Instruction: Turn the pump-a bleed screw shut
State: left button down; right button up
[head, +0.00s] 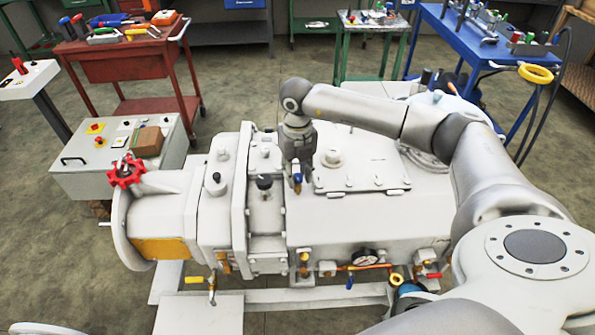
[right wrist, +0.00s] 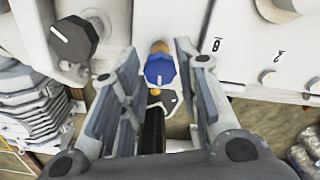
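A blue knob (head: 297,180), which I take to be the bleed screw, sits on top of the pale grey pump housing (head: 310,236). In the right wrist view the blue knob (right wrist: 160,68) shows a white mark, with an orange-brown part behind it. My right gripper (head: 295,163) points down over it. Its two fingers are spread, one on each side of the knob, with a visible gap on both sides. A dark plate with a marking (right wrist: 165,100) is partly hidden below the knob. My left gripper is not seen.
A black knob with a white line (right wrist: 73,38) stands left of the blue knob. A raised cover plate (head: 362,170) lies to its right. A red handwheel (head: 126,172) is at the pump's left end. Small valves and a gauge (head: 365,257) line the front.

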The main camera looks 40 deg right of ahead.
jog(key=c, duration=0.5)
jog(key=shift+o, duration=0.2)
jog(key=shift+m, duration=0.3)
jog(key=m, duration=0.3)
jog(key=shift+m+b, duration=0.3)
jog(key=shift+b, duration=0.05)
jog(key=m, duration=0.4)
jog(key=shift+m, duration=0.3)
jog(key=m, duration=1)
jog(key=shift+r, duration=0.1)
jog(key=shift+m, duration=0.3)
